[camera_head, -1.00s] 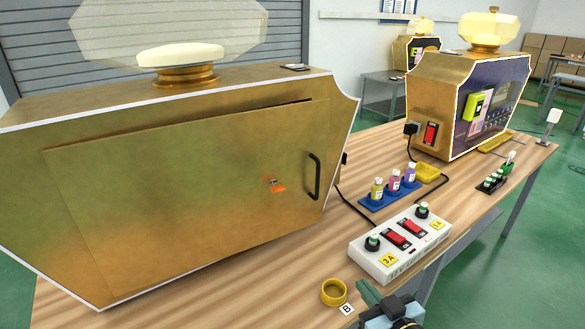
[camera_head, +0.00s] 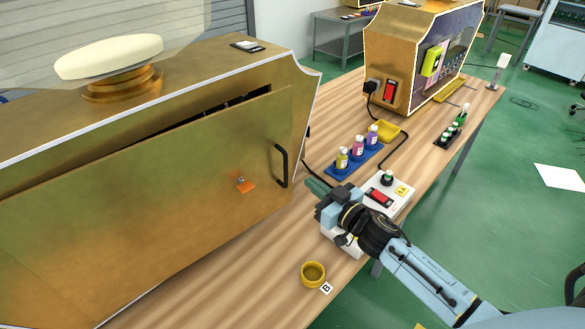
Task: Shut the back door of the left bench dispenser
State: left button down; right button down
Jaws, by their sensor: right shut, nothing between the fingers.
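The left bench dispenser (camera_head: 215,55) is a large gold housing that fills the left side of the head view. Its gold back door (camera_head: 150,215) stands slightly ajar, with a dark gap along its top edge. My left gripper is not in view.
Three small bottles stand in a blue rack (camera_head: 350,163). A yellow cup (camera_head: 313,273) and a "B" label (camera_head: 327,288) are near the front edge. A second dispenser (camera_head: 385,55) stands at the table's far end.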

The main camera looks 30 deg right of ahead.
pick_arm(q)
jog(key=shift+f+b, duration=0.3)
pick_arm(e)
jog(key=x, duration=0.8)
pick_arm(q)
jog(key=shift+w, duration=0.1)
